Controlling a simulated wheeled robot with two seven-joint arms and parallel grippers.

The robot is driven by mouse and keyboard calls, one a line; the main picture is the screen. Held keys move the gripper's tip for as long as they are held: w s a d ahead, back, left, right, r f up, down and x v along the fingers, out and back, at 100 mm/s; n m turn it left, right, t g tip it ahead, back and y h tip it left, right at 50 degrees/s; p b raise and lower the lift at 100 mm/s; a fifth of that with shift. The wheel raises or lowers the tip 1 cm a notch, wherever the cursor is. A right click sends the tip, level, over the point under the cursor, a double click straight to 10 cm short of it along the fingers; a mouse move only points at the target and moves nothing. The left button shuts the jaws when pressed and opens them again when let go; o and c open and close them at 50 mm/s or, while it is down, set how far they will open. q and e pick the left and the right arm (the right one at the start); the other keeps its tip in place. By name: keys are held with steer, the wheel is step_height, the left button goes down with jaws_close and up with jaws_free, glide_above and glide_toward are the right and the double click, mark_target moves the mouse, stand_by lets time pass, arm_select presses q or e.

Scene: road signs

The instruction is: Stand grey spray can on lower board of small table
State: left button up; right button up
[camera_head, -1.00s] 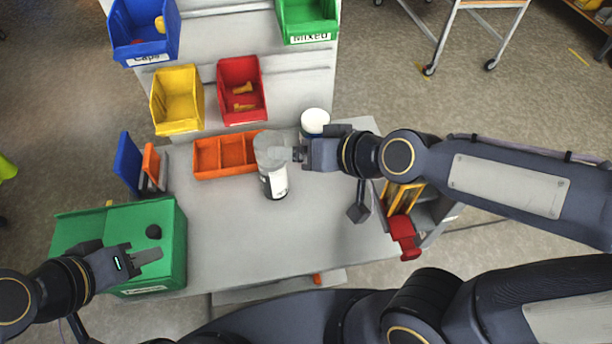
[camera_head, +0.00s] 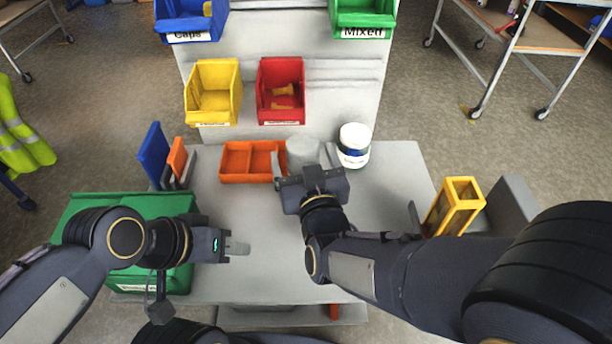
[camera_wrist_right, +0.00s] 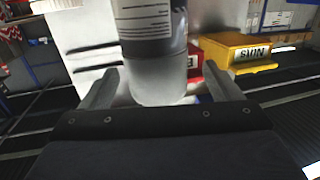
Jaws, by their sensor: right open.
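The grey spray can (camera_head: 303,152) stands on the grey worktop (camera_head: 390,190), beside the orange tray. In the head view its lower part is hidden by my right gripper (camera_head: 311,172), which is open at its near side. In the right wrist view the can (camera_wrist_right: 155,70) shows between the two spread fingers (camera_wrist_right: 160,90), with gaps on both sides; its label is at the top of the picture. My left gripper (camera_head: 238,248) is over the worktop's left part, beside the green box, holding nothing visible; its finger gap cannot be made out. A lower board (camera_head: 285,316) shows below the worktop's front edge.
A white tub (camera_head: 354,146) stands right of the can, the orange tray (camera_head: 248,162) left of it. A green box (camera_head: 150,205) is at the left, a yellow holder (camera_head: 454,206) at the right. Bins hang behind. A trolley with wooden boards (camera_head: 500,28) stands at the back right.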

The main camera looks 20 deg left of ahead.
steer(key=x, duration=0.4)
steer(key=shift+d, duration=0.1)
jaws_close()
stand_by(0.4)
steer(key=shift+r, duration=0.1)
